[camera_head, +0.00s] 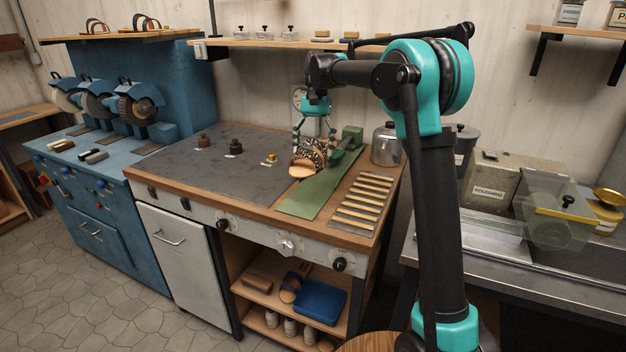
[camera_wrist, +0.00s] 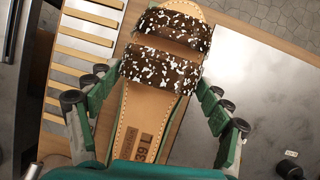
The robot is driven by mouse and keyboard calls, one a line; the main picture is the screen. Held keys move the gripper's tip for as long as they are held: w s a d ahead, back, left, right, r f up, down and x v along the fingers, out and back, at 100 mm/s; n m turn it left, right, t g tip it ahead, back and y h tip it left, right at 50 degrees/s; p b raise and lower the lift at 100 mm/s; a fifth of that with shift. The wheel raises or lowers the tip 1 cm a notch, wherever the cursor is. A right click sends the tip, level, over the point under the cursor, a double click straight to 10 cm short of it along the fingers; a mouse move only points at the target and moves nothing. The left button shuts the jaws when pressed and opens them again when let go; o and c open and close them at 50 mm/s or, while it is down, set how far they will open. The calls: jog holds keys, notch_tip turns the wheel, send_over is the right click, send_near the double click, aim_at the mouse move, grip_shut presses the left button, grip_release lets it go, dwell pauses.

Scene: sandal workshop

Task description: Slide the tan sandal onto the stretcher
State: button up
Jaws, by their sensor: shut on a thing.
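My gripper (camera_head: 314,135) is shut on a sandal (camera_head: 303,170) above the workbench, beside the green mat. In the wrist view the sandal (camera_wrist: 150,105) has a tan insole marked "39 L" and two dark brown straps with white flecks. The gripper's fingers (camera_wrist: 155,105) lie along both its sides, and its heel end is nearest the palm. A green device (camera_head: 351,137), which looks like the stretcher, stands at the back end of the mat, just right of the gripper. The wrist view does not clearly show the stretcher.
The green mat (camera_head: 316,190) and a slatted wooden rack (camera_head: 364,202) lie on the bench. A metal pot (camera_head: 386,146) stands behind the rack. Small weights (camera_head: 235,147) stand on the grey left surface. A blue tray (camera_head: 319,301) and a blue-strapped sandal (camera_head: 291,287) are on the shelf below.

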aim_at(315, 154)
notch_tip(315, 154, down, 10)
jog(key=shift+f, duration=0.2)
dwell(0.4)
jog(key=o, duration=1.4)
jog(key=shift+f, duration=0.1)
jog(key=shift+o, duration=0.2)
jog(key=v, duration=1.2)
jog(key=shift+s, duration=0.1)
